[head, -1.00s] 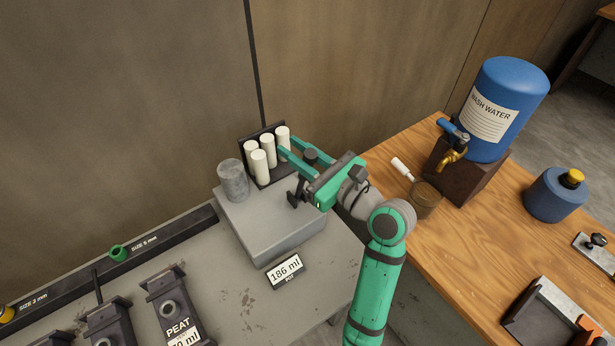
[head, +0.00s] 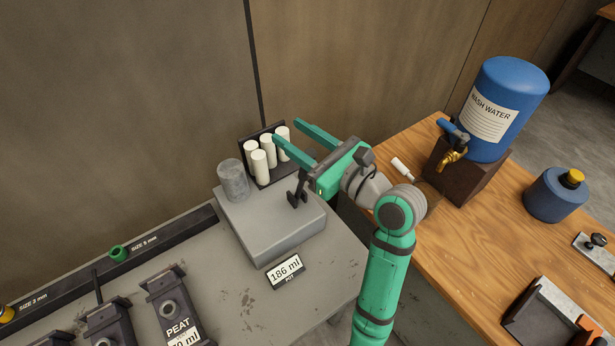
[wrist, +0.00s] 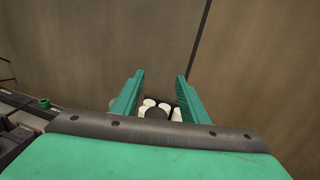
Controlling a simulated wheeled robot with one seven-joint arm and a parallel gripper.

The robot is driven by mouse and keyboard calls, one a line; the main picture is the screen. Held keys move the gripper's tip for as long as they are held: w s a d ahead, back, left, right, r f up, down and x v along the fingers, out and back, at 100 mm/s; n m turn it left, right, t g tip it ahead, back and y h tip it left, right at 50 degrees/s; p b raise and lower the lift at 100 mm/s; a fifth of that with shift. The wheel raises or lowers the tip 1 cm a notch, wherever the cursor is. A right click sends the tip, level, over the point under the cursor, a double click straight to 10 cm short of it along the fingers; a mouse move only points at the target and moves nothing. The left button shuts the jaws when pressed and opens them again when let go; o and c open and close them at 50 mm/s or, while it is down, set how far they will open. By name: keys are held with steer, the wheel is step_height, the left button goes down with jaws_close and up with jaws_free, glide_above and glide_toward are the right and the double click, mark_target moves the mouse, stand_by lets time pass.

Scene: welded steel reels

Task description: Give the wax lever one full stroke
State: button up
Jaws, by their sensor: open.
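I cannot pick out a lever labelled wax in either view. Dark dispensers (head: 167,290) stand at the lower left of the head view; one label reads PEAT, and the others are cut off or unreadable. A grey cylindrical pot (head: 233,180) stands on a grey box (head: 272,222), with a 186 ml display (head: 285,270) in front. My gripper (head: 286,131) is open and empty, with its fingers up by the white cylinders (head: 262,160) behind the box.
A wall rises close behind. A dark rail (head: 160,240) with a green ring (head: 118,253) runs along the grey table. On the wooden table at right stand a blue wash water tank (head: 497,95) with a tap and a blue jar (head: 556,194).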

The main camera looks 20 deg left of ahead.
step_height(320, 180, up, 6)
steer(key=shift+s+d+r, duration=0.15)
steer(key=shift+d+r, duration=0.05)
stand_by(0.4)
steer(key=shift+s, duration=0.1)
stand_by(0.4)
